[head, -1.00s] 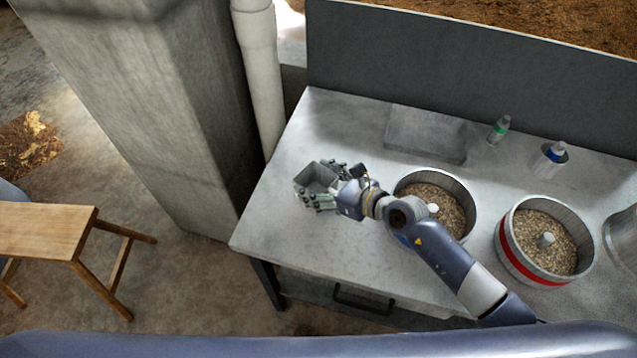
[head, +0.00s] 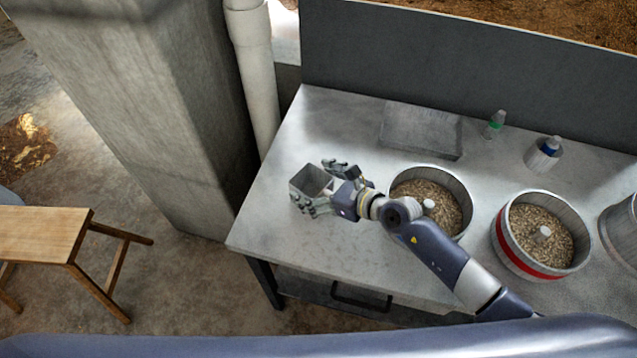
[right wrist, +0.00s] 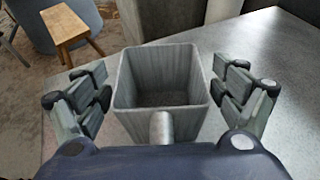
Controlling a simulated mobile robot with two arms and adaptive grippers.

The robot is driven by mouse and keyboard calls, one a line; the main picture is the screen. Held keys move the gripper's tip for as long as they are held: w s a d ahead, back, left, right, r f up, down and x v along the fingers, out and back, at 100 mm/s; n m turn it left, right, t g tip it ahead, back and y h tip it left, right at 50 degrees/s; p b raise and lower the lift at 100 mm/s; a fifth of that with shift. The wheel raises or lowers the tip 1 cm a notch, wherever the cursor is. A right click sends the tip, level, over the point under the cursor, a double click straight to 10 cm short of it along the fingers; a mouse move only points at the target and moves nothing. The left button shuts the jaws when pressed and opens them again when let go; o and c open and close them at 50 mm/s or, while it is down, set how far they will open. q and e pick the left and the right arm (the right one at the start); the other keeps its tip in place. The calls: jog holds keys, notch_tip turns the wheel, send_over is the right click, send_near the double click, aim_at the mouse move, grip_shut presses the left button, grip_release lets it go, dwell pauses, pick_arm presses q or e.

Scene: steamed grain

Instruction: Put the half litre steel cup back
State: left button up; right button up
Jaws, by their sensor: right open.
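The steel cup (head: 312,180) is a square, open-topped grey vessel standing upright near the left end of the metal table (head: 300,235). In the right wrist view the cup (right wrist: 160,80) looks empty, with a short handle pointing toward my palm. My right gripper (head: 324,187) is open around it, one finger set on each side. In the right wrist view gaps show between the cup and both fingers of the gripper (right wrist: 160,92). My left gripper is not in view.
A round tub of grain (head: 462,190) stands right of my wrist, and a red-banded grain tub (head: 508,258) beyond it. The table's left front is clear.

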pick_arm(q)
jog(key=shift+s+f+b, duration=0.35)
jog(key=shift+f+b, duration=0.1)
jog(key=shift+b, duration=0.05)
pick_arm(e)
jog(key=v, duration=1.2)
jog(key=shift+s, duration=0.15)
